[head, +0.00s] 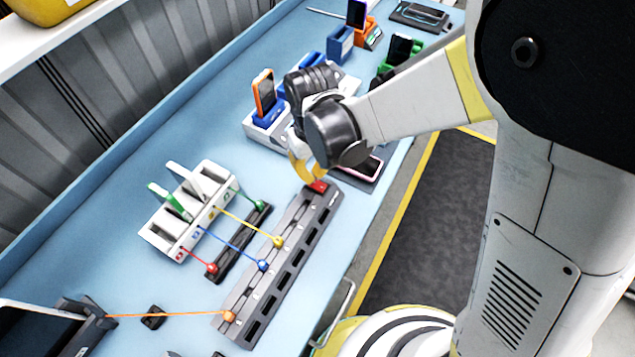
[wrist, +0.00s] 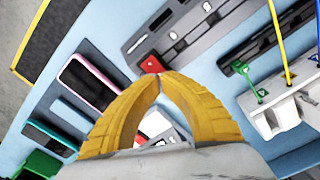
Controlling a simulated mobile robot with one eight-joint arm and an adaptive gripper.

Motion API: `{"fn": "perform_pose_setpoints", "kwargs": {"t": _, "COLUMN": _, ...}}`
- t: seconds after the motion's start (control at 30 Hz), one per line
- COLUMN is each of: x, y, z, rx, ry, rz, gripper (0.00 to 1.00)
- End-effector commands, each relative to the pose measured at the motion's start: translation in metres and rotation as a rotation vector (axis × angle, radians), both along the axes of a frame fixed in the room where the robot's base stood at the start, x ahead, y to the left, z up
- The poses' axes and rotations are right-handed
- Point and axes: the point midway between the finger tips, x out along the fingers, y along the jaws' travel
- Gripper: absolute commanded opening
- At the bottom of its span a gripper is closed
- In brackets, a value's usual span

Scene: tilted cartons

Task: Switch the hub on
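The hub (head: 285,262) is a long dark grey bar with a row of slots, lying on the blue bench in the head view. Its red switch (head: 318,187) is at the far end. In the wrist view the hub (wrist: 190,35) runs to the upper right, and the red switch (wrist: 151,64) shows just beyond my fingertips. My gripper (wrist: 161,77) has its yellow fingers together at the tips with nothing between them. In the head view my gripper (head: 309,182) is right by the switch. I cannot tell whether it touches, or which way the switch is set.
Yellow, blue and orange cables plug into the hub. A smaller dark strip (head: 240,243) and a white slotted box (head: 190,215) stand to its left. A pink-edged phone (wrist: 88,82) lies beside the hub's end. Phone stands (head: 265,115) fill the far bench.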

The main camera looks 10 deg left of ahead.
Motion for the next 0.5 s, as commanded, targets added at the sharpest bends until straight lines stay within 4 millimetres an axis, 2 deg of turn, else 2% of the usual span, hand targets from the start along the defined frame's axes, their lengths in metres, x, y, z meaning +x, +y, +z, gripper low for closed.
{"fn": "perform_pose_setpoints", "kwargs": {"t": 0.5, "x": 0.0, "y": 0.0, "z": -0.0085, "rx": 0.0, "ry": 0.0, "rz": 0.0, "gripper": 0.0}}
